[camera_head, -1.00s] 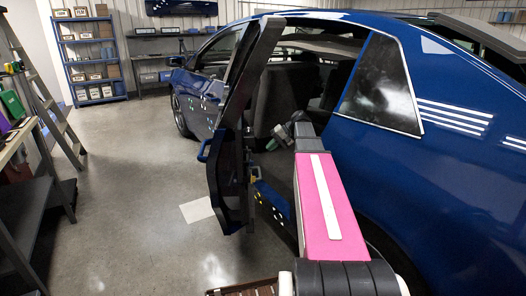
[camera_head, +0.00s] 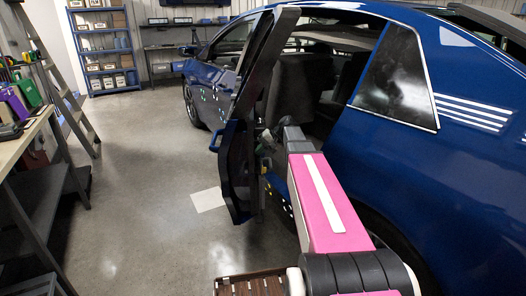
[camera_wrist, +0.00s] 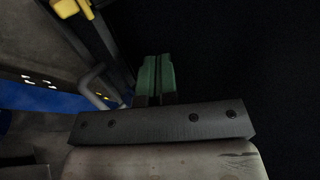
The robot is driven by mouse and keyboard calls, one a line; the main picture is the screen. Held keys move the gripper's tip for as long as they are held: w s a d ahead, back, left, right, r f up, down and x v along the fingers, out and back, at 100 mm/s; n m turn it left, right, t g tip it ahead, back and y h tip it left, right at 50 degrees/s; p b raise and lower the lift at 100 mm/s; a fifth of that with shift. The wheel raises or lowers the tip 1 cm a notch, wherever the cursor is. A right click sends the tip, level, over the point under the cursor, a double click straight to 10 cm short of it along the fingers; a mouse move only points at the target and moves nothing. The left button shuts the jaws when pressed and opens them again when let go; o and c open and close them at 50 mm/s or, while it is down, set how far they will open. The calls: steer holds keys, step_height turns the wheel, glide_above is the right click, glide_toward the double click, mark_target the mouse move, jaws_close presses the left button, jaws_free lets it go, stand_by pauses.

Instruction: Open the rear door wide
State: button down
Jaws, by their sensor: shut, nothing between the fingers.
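The rear door (camera_head: 238,165) of the blue car (camera_head: 440,150) stands partly open, swung out from the body with its edge toward me. Its blue outer handle (camera_head: 215,138) shows on the left side. My gripper (camera_head: 268,140) is on the inner side of the door, in the gap between door and car body; its tips are small and partly hidden in the head view. In the wrist view the green fingers (camera_wrist: 155,75) are shut and empty, in front of a very dark area. I cannot tell whether they touch the door.
Open floor (camera_head: 150,170) lies left of the door, with a pale sheet (camera_head: 209,199) on it. A workbench (camera_head: 30,135) and a ladder (camera_head: 62,85) stand at the left. Shelves (camera_head: 103,50) are at the back. A grey loop (camera_wrist: 98,85) shows in the wrist view.

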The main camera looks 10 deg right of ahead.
mark_target(231, 179)
steer(key=shift+a, duration=0.1)
steer(key=w+a+m+t, duration=0.1)
steer(key=w+a, duration=0.3)
steer(key=a, duration=1.4)
steer(key=w+a+m+t+h, duration=0.1)
steer(key=w+a+m+t, duration=0.1)
steer(key=a, duration=1.6)
steer(key=shift+w+a+m, duration=0.4)
steer(key=shift+w+m, duration=0.3)
steer(key=shift+w, duration=0.55)
